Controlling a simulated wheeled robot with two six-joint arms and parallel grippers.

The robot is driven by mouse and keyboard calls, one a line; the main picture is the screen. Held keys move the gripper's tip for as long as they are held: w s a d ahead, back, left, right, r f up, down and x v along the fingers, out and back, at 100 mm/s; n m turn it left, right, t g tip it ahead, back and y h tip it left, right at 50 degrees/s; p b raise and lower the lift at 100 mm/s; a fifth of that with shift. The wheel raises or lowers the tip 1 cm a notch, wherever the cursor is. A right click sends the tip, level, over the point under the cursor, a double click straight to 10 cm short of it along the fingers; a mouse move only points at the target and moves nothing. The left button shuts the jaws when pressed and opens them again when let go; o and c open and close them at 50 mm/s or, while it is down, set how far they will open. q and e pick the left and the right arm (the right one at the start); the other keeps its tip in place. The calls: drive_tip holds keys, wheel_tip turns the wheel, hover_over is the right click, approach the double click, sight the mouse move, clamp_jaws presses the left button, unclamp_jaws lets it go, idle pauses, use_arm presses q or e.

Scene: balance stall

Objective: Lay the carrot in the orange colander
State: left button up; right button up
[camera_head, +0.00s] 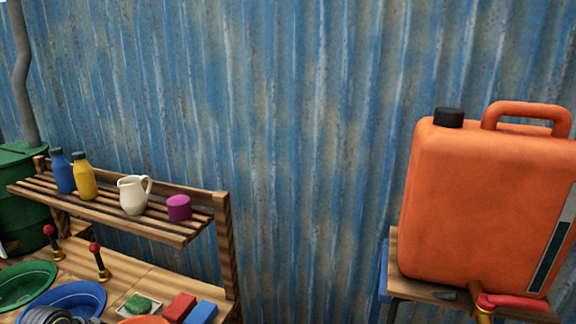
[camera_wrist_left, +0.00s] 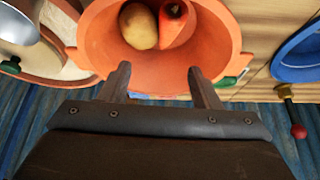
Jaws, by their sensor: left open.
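The orange colander (camera_wrist_left: 222,62) fills the top middle of the left wrist view. A carrot (camera_wrist_left: 175,22) lies inside it next to a tan potato (camera_wrist_left: 139,26); the frame's top edge cuts off part of both. My left gripper (camera_wrist_left: 160,73) is open, its two fingers apart over the colander's near side, with nothing between them. In the head view only an orange rim, likely the colander (camera_head: 146,320), shows at the bottom edge, and neither gripper shows.
A slatted shelf (camera_head: 160,226) holds bottles, a cream jug (camera_head: 133,195) and a magenta pot (camera_head: 178,208). A large orange jerrycan (camera_head: 485,205) stands on a stand at right.

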use_arm(q)
drive_tip(key=v, duration=1.5)
drive_tip(key=s+d+f, duration=0.5)
drive_tip(key=f, duration=0.2)
drive_tip(key=s+d+f, duration=0.4)
drive_tip(key=s+f, duration=0.1)
drive_tip(key=f, duration=0.3)
drive_tip(key=s+d+f+n+g+y, duration=0.1)
drive_tip(key=s+d+n+y, duration=0.15)
drive_tip(key=s, duration=0.35)
drive_tip(key=s+d+f+n+y, duration=0.1)
drive_tip(key=s+d+n, duration=0.1)
drive_tip(key=s+d, duration=0.25)
wheel_tip(320, 180, down, 24)
drive_tip(key=a+g, duration=0.2)
drive_tip(key=s+d+f, duration=0.1)
drive_tip(key=s+f, duration=1.4)
drive_tip(key=f, duration=0.2)
drive_tip(key=shift+s+g, duration=0.35)
drive_tip(key=shift+g, duration=0.05)
drive_tip(key=shift+d+h, duration=0.1)
drive_tip(key=shift+h, duration=0.15)
